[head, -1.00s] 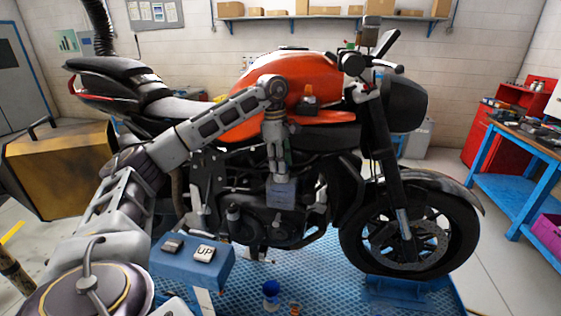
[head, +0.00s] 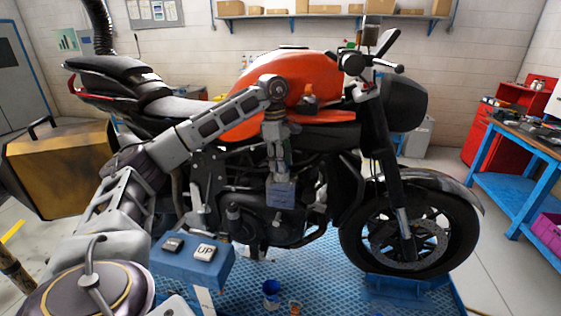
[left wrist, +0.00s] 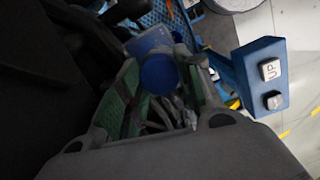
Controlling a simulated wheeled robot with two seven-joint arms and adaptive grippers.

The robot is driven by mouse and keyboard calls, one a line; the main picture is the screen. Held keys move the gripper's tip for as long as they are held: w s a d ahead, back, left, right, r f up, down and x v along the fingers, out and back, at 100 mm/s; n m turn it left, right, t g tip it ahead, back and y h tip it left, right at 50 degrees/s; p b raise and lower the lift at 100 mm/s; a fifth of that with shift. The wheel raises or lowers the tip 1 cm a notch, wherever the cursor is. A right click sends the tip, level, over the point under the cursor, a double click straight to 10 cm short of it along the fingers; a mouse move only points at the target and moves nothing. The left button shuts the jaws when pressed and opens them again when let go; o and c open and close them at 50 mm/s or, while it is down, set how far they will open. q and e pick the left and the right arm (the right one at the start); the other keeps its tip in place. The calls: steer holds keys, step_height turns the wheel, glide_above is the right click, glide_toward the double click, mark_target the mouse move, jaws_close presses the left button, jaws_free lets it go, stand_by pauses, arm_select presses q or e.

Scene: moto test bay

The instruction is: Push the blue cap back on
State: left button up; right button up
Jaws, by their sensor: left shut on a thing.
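My left gripper (head: 279,171) hangs fingers down in front of the motorcycle's engine side, just above a small blue-grey box (head: 281,195). In the left wrist view, the round blue cap (left wrist: 158,73) sits between the green-padded fingertips (left wrist: 158,88), and the gripper is shut on it. The blue-grey box (left wrist: 150,41) shows right beyond the cap. The cap's underside is hidden, so I cannot tell whether it touches the box. In the head view the cap is too small to make out. My right gripper is not in view.
The orange motorcycle (head: 300,80) stands on a blue grated platform (head: 335,270). A blue control box (head: 195,262) with an UP button is in front of my left arm. A blue cup (head: 271,290) stands on the platform. A blue workbench (head: 515,180) is at the right.

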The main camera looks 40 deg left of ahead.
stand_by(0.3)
arm_select(q)
steer(key=shift+f, duration=0.1)
stand_by(0.5)
steer(key=o, duration=0.9)
steer(key=o, duration=0.5)
